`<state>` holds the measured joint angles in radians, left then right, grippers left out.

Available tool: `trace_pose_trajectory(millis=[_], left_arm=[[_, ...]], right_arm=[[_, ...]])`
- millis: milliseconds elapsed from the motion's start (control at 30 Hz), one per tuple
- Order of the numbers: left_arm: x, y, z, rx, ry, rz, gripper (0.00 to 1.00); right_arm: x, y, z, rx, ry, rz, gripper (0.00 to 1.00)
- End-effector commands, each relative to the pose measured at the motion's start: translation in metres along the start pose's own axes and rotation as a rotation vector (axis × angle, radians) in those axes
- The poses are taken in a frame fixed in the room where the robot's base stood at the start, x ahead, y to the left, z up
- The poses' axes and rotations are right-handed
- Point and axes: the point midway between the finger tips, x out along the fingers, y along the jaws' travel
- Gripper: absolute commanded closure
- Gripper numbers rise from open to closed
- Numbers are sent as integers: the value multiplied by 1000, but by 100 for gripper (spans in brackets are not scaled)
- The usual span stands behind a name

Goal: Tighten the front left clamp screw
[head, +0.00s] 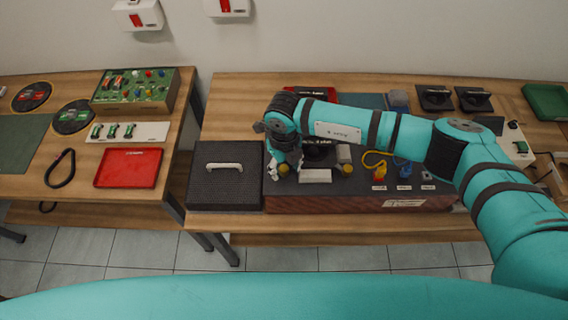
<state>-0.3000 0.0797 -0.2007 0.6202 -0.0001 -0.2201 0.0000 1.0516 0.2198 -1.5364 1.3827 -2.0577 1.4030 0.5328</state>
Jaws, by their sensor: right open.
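A dark unit (360,190) with a reddish-brown front stands on the right-hand wooden bench (240,110). On the left part of its top are a black round piece (320,153), a pale block (315,176) and two small yellow knobs. The front left knob (284,169) looks like the front left clamp screw; the other knob (347,169) is to its right. My right gripper (287,160) is open and points down right over the front left knob. The wrist partly hides that corner, so I cannot tell whether the fingers touch the knob. My left gripper is out of view.
A black lid with a pale handle (224,166) lies left of the unit. Yellow and blue cable plugs (380,172) are on the unit's right part. The left-hand bench holds a red tray (129,168) and a green circuit board (135,88). A gap separates the benches.

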Motion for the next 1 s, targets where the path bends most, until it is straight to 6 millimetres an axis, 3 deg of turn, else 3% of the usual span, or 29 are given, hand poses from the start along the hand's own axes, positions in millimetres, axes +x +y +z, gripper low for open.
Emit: trace_pose_trajectory(millis=[133,500,1000], left_arm=[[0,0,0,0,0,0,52],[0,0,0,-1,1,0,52],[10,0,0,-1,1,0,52]], right_arm=[[0,0,0,0,0,0,52],[0,0,0,0,0,0,100],[1,0,0,106,-1,-1,100]])
